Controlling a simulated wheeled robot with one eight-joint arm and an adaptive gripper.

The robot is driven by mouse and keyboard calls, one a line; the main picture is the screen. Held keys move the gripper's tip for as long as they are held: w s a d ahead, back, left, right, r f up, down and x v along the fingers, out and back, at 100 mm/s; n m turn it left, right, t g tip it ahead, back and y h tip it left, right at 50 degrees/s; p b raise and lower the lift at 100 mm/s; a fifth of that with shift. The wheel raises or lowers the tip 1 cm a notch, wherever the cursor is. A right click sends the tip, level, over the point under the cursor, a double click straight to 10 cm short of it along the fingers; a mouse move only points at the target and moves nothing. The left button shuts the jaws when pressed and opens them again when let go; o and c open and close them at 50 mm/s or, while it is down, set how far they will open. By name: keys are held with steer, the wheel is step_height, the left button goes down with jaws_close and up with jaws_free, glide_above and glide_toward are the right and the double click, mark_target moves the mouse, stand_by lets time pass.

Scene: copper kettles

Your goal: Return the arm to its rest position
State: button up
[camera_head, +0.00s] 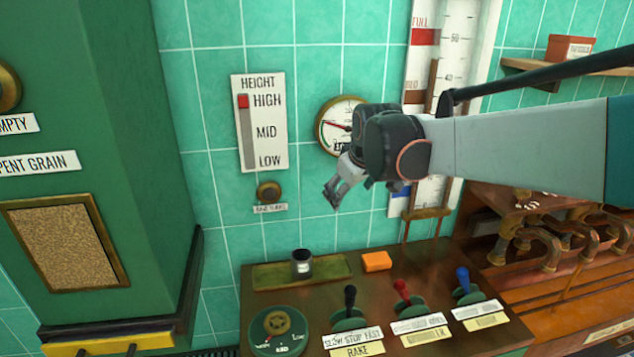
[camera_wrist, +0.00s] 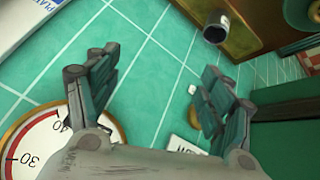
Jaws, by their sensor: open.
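My gripper (camera_head: 338,190) is open and empty in the head view. It hangs in front of the green tiled wall, above the wooden control desk (camera_head: 225,304), with the arm reaching in from the right. In the wrist view my gripper (camera_wrist: 155,95) has its two fingers spread wide, with only tiles between them. A round dial gauge (camera_head: 334,124) on the wall is partly hidden behind the wrist; a dial also shows at the lower left of the wrist view (camera_wrist: 30,150).
A height sign (camera_head: 262,125) hangs on the wall. The desk carries black, red (camera_head: 402,289) and blue levers, a dark cup (camera_head: 301,264) and an orange block (camera_head: 376,261). Copper pipes (camera_head: 545,240) lie right, below a wall shelf (camera_head: 560,68). A green cabinet (camera_head: 140,150) stands left.

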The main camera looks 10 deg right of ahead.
steer(key=s+f, duration=0.3)
steer(key=s, duration=0.9)
steer(key=s+a+f, duration=0.1)
steer(key=s+f, duration=0.2)
steer(key=s, duration=1)
steer(key=shift+s+a+f, duration=0.15)
steer(key=shift+s+a, duration=0.05)
steer(key=s+r+m, duration=0.2)
steer(key=s+m, duration=0.2)
steer(key=s, duration=0.3)
steer(key=shift+m, duration=0.4)
steer(key=w, duration=0.1)
steer(key=w+f, duration=0.1)
steer(key=w, duration=0.1)
steer(key=w+f, duration=0.1)
steer(key=shift+w+a, duration=0.2)
steer(key=shift+a, duration=0.2)
steer(key=shift+f, duration=0.1)
